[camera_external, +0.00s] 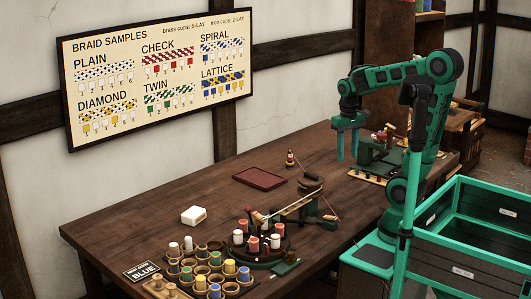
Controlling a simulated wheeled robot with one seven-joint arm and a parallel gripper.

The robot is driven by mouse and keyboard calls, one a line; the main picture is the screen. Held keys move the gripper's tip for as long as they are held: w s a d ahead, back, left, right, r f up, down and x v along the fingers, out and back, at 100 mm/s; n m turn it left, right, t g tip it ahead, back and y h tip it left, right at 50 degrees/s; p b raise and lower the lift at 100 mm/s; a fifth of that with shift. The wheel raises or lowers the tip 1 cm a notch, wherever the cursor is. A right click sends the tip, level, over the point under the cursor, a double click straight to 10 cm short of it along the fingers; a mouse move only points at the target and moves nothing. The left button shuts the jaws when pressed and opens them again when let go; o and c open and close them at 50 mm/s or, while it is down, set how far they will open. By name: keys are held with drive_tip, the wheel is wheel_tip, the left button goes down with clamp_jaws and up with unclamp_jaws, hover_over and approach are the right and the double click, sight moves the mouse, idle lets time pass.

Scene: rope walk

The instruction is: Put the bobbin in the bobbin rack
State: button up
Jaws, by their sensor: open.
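The likely bobbin rack is the cluster of round cups (217,261) at the near left of the table, where several small coloured bobbins stand; some cups look empty. Several red and white bobbins (238,237) stand on a round dark carrier at the near middle. A small red and pale upright piece (290,159) stands alone behind it; I cannot tell if it is a bobbin. Which bobbin the task means is not clear. My gripper (347,157) is open and empty, fingers pointing down, at the table's far right, apart from the bobbins and the rack.
A small sign reading BLUE (142,271) lies at the near left. A white block (194,215) and a flat dark red tray (260,179) lie mid-table. A green machine (372,158) stands beside my gripper. A braid samples board (160,75) hangs on the wall. The table's left back is clear.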

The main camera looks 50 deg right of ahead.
drive_tip(key=s+d+f+m, duration=0.1)
drive_tip(key=s+d+f, duration=0.1)
drive_tip(key=s, duration=0.4)
drive_tip(key=s+d+f+m, duration=0.1)
drive_tip(key=s+d+f, duration=0.1)
drive_tip(key=s+d, duration=0.2)
drive_tip(key=s, duration=0.2)
drive_tip(key=shift+s+d+m+y, duration=0.3)
drive_tip(key=shift+s+d+m, duration=0.05)
drive_tip(key=shift+s+m, duration=0.05)
